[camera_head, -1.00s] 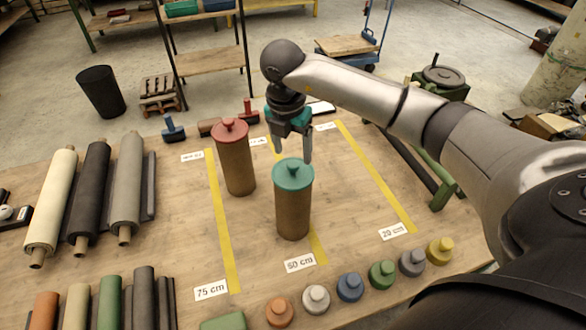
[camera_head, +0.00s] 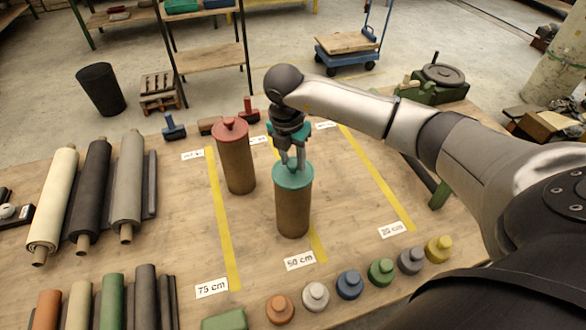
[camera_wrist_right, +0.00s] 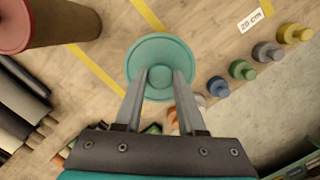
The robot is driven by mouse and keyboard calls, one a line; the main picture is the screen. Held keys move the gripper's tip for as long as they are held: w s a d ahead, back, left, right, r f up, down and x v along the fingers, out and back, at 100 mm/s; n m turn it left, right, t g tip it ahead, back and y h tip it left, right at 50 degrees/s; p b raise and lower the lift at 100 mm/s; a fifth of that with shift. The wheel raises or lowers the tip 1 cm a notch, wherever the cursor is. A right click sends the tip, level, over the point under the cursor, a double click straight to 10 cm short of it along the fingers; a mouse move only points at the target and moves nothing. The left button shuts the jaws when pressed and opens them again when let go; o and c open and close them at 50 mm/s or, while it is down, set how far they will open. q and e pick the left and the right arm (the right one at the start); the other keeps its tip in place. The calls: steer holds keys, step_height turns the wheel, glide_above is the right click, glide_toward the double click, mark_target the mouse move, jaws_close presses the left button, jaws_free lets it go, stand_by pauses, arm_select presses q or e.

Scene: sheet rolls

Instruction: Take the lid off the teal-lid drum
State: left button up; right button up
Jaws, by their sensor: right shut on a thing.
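The teal-lid drum (camera_head: 293,212) stands upright on the table, a brown cylinder with its teal lid (camera_head: 283,178) seated on top. My right gripper (camera_head: 293,166) is directly above it, pointing down, shut on the lid's knob. In the right wrist view the round lid (camera_wrist_right: 148,52) lies under the fingers, and the fingertips (camera_wrist_right: 160,74) are on both sides of the knob. The drum's body is hidden there. My left gripper is in neither view.
A red-lid drum (camera_head: 234,160) stands close by, to the left and behind. Several sheet rolls (camera_head: 126,187) lie at the left. Several coloured knobbed pieces (camera_head: 349,286) line the front edge. Bare table (camera_head: 355,200) is free to the right of the drum.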

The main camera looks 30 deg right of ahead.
jaws_close()
steer(key=shift+r, duration=0.2)
